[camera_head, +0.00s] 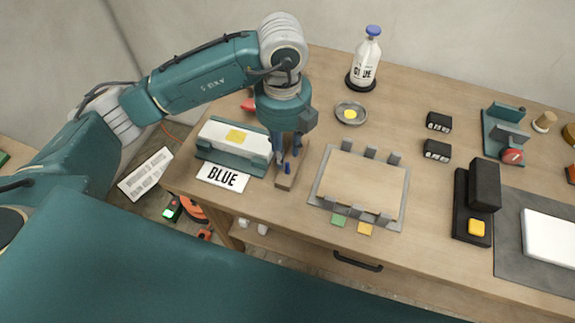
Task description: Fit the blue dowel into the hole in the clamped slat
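My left gripper (288,156) points down over a small wooden block (285,183) left of the table's middle. Its two fingers look spread apart. A small blue peg, which looks like the blue dowel (287,168), stands at the block, just below and between the fingertips. I cannot tell whether the fingers touch it. A flat wooden board (362,184) lies to the right in a grey frame with several small clamps; it may be the clamped slat. I cannot make out a hole in it. My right gripper is not in view.
A teal holder (232,160) with a white block and a "BLUE" card (223,177) are left of the wooden block. A glue bottle (366,62) and small dish (350,113) stand behind. Black boxes (474,205) and a grey mat (510,240) are at right.

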